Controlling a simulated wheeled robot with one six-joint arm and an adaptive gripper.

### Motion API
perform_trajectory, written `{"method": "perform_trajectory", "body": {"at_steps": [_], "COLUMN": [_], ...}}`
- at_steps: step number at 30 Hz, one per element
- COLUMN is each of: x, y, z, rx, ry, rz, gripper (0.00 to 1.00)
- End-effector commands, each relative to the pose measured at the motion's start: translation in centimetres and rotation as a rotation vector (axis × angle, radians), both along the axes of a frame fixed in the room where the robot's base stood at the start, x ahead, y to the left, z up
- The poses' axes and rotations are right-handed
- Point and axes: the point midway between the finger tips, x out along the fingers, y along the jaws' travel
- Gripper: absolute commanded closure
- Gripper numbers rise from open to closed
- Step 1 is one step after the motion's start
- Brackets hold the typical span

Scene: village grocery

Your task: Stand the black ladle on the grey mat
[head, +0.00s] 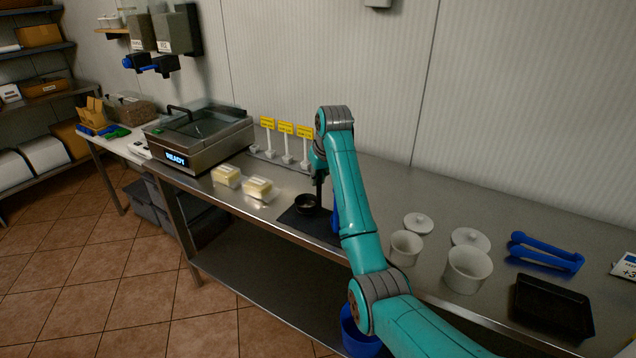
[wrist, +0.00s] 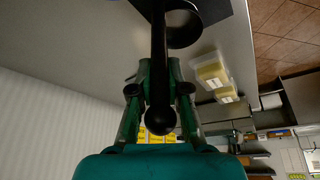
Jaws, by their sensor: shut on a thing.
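The black ladle (head: 306,205) is upright, its round cup low and its handle rising to my gripper. In the head view the cup appears over the dark grey mat (head: 311,229); I cannot tell whether it touches it. My gripper (wrist: 160,92) is shut on the ladle's handle (wrist: 159,55), with the knobbed handle end towards the wrist camera. The cup (wrist: 183,28) and part of the mat (wrist: 213,12) also show in the wrist view. In the head view my arm hides most of the gripper and part of the mat.
Two yellow-and-white packs (head: 257,188) lie left of the mat. Yellow-tagged white holders (head: 286,145) stand behind. A blue item (head: 335,220) is partly hidden by my arm, at the mat's right. White pots (head: 468,270), blue tongs (head: 545,252) and a black tray (head: 552,305) lie farther right.

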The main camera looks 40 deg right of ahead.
Motion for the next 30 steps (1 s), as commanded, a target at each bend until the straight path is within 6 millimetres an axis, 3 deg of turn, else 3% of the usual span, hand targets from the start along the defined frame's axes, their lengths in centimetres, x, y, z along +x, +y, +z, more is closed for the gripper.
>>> {"method": "perform_trajectory", "body": {"at_steps": [3, 14, 15, 17, 30], "x": [-0.02, -0.01, -0.01, 0.0, 0.2], "y": [0.01, 0.0, 0.0, 0.0, 0.11], "z": [-1.45, -1.86, -1.85, -1.84, -0.97], "rx": [0.0, 0.0, 0.0, 0.0, 0.0], "ry": [0.001, 0.0, 0.0, 0.0, -0.002], "rz": [0.0, 0.0, 0.0, 0.0, 0.0], "gripper": [1.0, 1.0, 0.77, 0.62, 0.6]}}
